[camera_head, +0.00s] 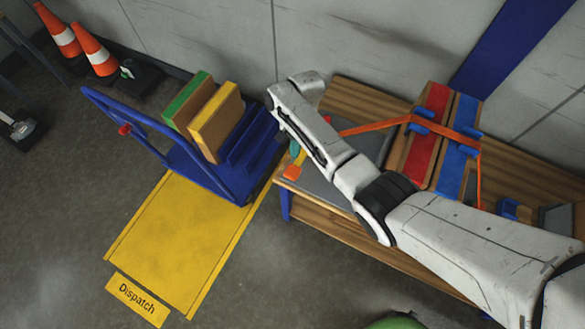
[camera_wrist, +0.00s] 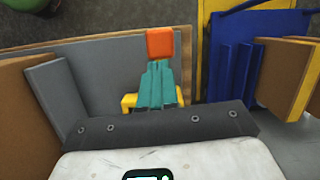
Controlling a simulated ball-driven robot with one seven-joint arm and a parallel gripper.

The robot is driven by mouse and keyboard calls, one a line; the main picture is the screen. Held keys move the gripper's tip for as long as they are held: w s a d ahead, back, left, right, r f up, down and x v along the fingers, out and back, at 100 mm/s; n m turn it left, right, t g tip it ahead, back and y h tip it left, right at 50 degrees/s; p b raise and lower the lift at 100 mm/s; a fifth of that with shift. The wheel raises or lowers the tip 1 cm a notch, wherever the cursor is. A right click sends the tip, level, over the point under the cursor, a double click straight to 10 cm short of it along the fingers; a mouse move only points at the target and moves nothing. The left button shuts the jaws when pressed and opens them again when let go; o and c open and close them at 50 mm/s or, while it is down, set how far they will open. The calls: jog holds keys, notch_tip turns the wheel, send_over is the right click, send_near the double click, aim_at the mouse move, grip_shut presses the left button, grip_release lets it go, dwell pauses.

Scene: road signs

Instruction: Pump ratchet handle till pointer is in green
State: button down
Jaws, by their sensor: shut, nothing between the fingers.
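In the head view only the orange end (camera_head: 292,172) and slivers of teal and yellow show beside my arm. An orange strap (camera_head: 375,125) runs over the red and blue loads. I see no pointer or green gauge zone.
The wooden bench (camera_head: 350,240) carries the red load (camera_head: 428,140) and blue load (camera_head: 456,150). A blue cart (camera_head: 190,172) with boards stands left of it, by the yellow Dispatch floor area (camera_head: 170,245). Cones (camera_head: 95,53) stand at the far left; the lower-left floor is clear.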

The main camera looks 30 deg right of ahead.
aim_at(292, 171)
jog(key=b+x, duration=0.5)
jog(key=x, duration=0.2)
jog(key=shift+b, duration=0.35)
dwell(0.4)
